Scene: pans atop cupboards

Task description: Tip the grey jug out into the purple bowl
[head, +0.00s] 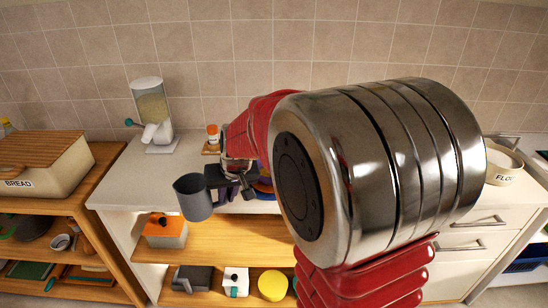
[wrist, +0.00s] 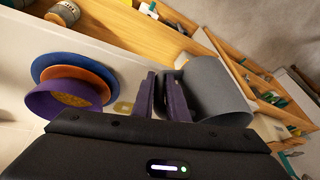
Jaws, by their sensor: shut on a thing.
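The grey jug (head: 193,199) is held in the air at the counter's front edge in the head view, slightly tilted, its dark mouth upward. What is inside cannot be seen. My gripper (head: 229,182) is shut on it from the right. In the wrist view the jug (wrist: 215,88) lies against the right side of my gripper's fingers (wrist: 164,92). The purple bowl (wrist: 42,104) is at the left there, apart from the jug, with yellow-brown grainy stuff in it. It sits by an orange dish and a blue dish. In the head view my arm hides most of it.
A grain dispenser (head: 153,115) and a small orange-lidded jar (head: 213,137) stand at the back of the white counter (head: 125,185). A bread box (head: 45,165) is at the left. A flour container (head: 503,163) is at the right. Shelves below hold several containers.

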